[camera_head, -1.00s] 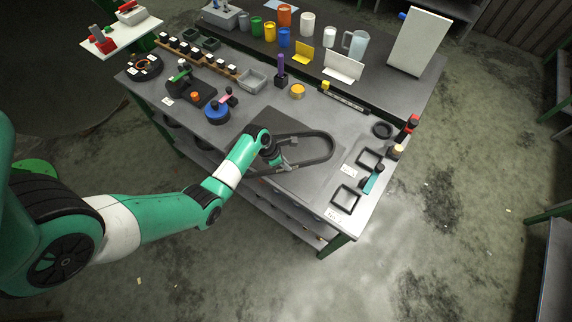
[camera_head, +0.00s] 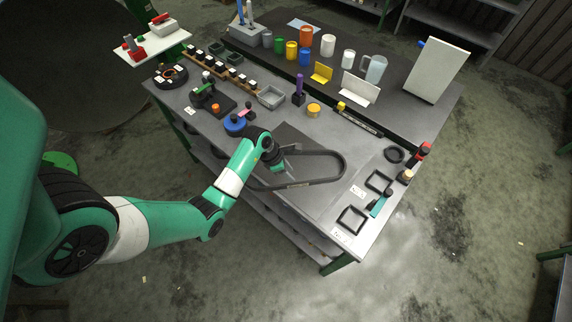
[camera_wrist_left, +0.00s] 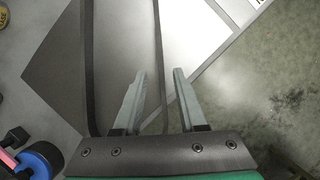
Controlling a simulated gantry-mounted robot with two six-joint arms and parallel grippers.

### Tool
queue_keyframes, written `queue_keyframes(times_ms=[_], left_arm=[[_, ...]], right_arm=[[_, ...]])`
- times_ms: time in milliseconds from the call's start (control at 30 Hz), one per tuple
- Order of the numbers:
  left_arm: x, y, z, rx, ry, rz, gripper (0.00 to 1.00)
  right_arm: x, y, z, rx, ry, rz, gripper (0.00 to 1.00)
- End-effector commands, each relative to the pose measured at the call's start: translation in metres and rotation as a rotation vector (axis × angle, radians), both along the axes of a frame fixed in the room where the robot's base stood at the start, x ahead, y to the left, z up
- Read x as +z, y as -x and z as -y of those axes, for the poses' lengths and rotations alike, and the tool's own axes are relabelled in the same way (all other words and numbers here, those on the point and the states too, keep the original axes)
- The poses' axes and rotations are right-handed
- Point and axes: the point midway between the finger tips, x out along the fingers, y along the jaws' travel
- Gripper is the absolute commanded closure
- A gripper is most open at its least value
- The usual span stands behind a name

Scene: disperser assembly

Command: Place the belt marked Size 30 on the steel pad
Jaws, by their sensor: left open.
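A long dark belt loop (camera_head: 336,158) lies over the grey square pad (camera_head: 290,134) on the bench. Its size marking is too small to read. In the left wrist view the belt (camera_wrist_left: 89,70) shows as two dark strands across the pad (camera_wrist_left: 55,88). My left gripper (camera_head: 280,168) is over the belt's near-left part. In the left wrist view my left gripper (camera_wrist_left: 158,75) is open, and the belt's right strand passes between its two fingers. I cannot tell whether they touch the strand. My right gripper is not in view.
A blue round part (camera_head: 235,123) sits left of the pad, and a yellow round part (camera_head: 313,110) behind it. Black square frames (camera_head: 352,220) and a black ring (camera_head: 394,155) lie to the right. Cups and a jug (camera_head: 374,68) stand at the back.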

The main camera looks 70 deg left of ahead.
Motion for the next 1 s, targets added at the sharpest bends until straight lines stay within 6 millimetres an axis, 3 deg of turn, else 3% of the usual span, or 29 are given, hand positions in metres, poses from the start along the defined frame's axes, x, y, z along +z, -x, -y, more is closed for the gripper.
queue_keyframes(times_ms=[33, 200, 633, 733, 767, 867, 967, 1000], left_arm=[[0.013, 0.004, -0.001, 0.002, -0.002, 0.001, 0.59], [0.031, 0.013, -0.002, 0.001, 0.0, 0.0, 0.59], [0.034, 0.013, -0.002, 0.0, 0.0, 0.002, 0.59], [0.045, -0.004, 0.0, -0.007, -0.002, 0.068, 0.59], [0.054, -0.015, 0.002, -0.011, -0.001, 0.112, 0.59], [0.105, -0.071, 0.017, -0.029, 0.016, 0.351, 0.59], [0.194, -0.131, 0.047, -0.049, 0.095, 0.687, 0.59], [0.236, -0.148, 0.063, -0.057, 0.151, 0.828, 0.59]], right_arm=[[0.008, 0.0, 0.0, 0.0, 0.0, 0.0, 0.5], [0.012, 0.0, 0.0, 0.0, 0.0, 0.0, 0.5], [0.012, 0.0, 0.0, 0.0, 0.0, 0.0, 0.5], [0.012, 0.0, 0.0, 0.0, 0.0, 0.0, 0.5], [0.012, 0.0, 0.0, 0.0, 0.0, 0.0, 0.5], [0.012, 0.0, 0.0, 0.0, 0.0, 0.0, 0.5], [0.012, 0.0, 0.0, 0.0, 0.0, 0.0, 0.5], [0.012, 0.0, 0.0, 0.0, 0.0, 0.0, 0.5]])
